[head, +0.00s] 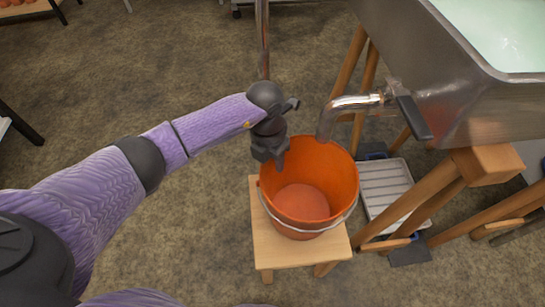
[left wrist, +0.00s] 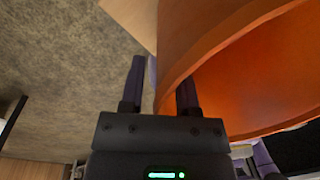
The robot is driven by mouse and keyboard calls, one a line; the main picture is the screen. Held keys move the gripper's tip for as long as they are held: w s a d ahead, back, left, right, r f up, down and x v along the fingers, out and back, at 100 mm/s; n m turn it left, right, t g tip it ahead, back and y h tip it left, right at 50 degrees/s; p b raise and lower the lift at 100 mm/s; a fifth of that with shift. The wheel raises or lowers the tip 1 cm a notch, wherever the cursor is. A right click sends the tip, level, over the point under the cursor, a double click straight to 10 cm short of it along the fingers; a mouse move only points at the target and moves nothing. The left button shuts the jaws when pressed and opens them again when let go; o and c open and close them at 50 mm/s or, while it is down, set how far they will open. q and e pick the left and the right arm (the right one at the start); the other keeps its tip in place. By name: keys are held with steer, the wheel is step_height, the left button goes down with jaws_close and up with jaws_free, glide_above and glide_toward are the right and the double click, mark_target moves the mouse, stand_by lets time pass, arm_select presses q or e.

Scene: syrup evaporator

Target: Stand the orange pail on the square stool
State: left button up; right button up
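The orange pail (head: 308,170) is upright on the square wooden stool (head: 283,255) in the head view, its base over the stool top. Its wire handle hangs down at the near side. My left gripper (head: 272,160) is at the pail's left rim. In the left wrist view my left gripper (left wrist: 160,88) has its two fingers apart, with the pail's wall (left wrist: 205,45) between them; the left finger stands clear of the wall. A pale corner of the stool (left wrist: 132,18) shows there too. My right gripper is not in view.
A metal spout (head: 345,105) with a dark lever (head: 413,118) reaches out beside the pail's rim from a steel pan (head: 440,70) on wooden legs. A grey tray (head: 388,188) lies on the floor right of the stool. The floor to the left is clear.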

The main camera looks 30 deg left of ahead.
arm_select(q)
step_height(320, 180, up, 12)
steer(key=a+p, duration=0.1)
steer(key=p, duration=0.6)
steer(key=shift+r, duration=0.15)
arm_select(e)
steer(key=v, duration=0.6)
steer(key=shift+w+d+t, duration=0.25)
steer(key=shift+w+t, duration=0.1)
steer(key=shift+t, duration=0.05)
arm_select(q)
steer(key=shift+w, duration=0.1)
